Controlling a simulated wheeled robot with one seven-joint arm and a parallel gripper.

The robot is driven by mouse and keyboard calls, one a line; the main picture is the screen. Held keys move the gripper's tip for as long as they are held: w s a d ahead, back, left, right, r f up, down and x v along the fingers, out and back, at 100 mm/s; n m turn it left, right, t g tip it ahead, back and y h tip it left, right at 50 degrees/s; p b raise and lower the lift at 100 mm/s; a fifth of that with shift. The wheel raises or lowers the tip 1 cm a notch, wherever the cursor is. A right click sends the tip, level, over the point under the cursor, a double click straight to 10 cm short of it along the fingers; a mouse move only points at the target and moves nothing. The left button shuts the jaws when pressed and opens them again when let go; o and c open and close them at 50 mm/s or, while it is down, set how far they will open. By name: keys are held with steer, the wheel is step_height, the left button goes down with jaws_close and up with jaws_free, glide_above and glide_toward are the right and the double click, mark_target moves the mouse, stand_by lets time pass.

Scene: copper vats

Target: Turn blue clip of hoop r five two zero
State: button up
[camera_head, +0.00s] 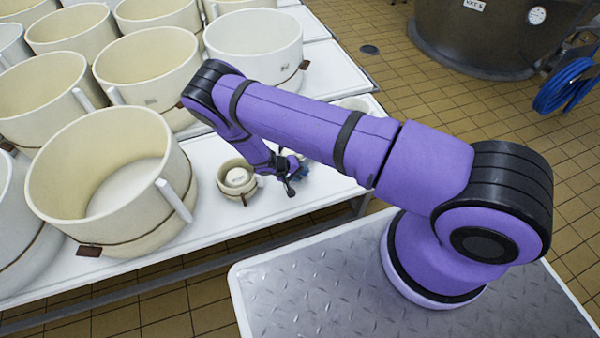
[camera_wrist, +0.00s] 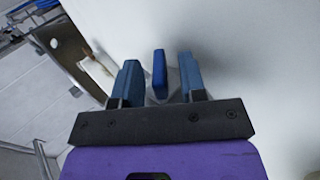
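A blue clip (camera_wrist: 159,72) stands upright in the wrist view, between the two fingers of my gripper (camera_wrist: 158,60). The fingers are apart, with a visible gap on each side of the clip. In the head view my gripper (camera_head: 288,178) is low over the white table, just right of a small cream hoop (camera_head: 228,184) with a brown band and a white round piece inside. Some blue shows beside the gripper, partly hidden by it and my arm. No label reading r five two zero is legible.
Large cream hoops, including a near one (camera_head: 75,170), crowd the white table (camera_head: 270,222) on the left. A brownish plate (camera_wrist: 66,52) is at the upper left in the wrist view. A dark vat (camera_head: 480,40) and blue hose (camera_head: 562,88) are at the far right.

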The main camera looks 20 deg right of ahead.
jaws_close()
stand_by(0.3)
steer(key=y, duration=0.3)
steer(key=shift+d+r+y, duration=0.2)
steer(key=shift+d+y, duration=0.1)
steer(key=shift+y, duration=0.1)
steer(key=shift+d+y, duration=0.15)
steer(key=shift+y, duration=1)
steer(key=shift+d+y, duration=0.1)
steer(key=shift+y, duration=1.45)
jaws_free()
